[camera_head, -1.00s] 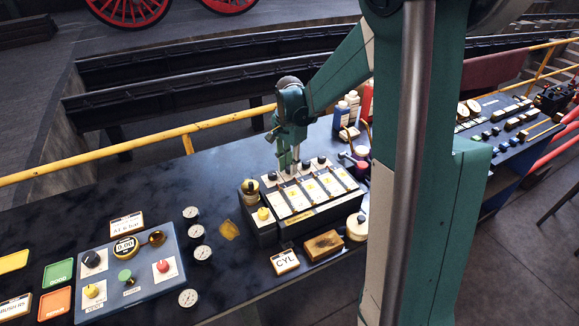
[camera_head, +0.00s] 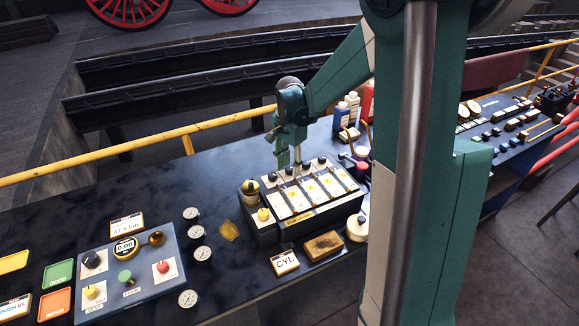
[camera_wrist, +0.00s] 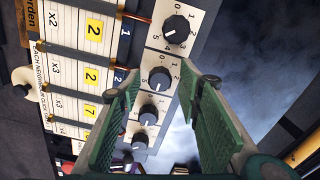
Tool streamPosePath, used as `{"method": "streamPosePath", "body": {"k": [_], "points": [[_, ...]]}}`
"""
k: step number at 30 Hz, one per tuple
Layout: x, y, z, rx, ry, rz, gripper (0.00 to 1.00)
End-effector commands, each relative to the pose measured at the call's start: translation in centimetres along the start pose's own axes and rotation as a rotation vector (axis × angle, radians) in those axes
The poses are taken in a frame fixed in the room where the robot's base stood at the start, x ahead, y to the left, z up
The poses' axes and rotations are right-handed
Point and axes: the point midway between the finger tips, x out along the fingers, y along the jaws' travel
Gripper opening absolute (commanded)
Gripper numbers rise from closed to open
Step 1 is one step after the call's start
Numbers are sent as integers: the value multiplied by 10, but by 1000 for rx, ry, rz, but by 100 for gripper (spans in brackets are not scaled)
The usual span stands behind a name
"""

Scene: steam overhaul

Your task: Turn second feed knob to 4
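The feed box (camera_head: 345,205) has several numbered strips and a row of dark round knobs along its back edge. In the wrist view, the top knob (camera_wrist: 175,30) sits on a white plate with a dial scale from 0 to 5. The second knob down (camera_wrist: 159,78) lies between my fingertips in the picture, with its own numbers around it. Two further knobs (camera_wrist: 148,115) show lower, between the fingers. My gripper (camera_wrist: 167,82) is open, its green padded fingers apart with nothing held. In the head view my gripper (camera_head: 290,163) points down over the knob row.
A blue control panel (camera_head: 150,280) with knobs stands at the left. Several gauges (camera_head: 197,232) lie between it and the feed box. A CYL block (camera_head: 285,263) and a brown block (camera_head: 323,245) lie in front. Bottles (camera_head: 343,113) stand behind.

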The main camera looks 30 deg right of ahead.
Motion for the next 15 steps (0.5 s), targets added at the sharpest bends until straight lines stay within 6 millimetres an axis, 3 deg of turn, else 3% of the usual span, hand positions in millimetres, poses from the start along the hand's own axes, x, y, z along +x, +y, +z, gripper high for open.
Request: {"method": "streamPosePath", "body": {"k": [8, 15], "points": [[-19, 0, 0, 0, 0, 0, 35], [-52, 0, 0, 0, 0, 0, 35]]}}
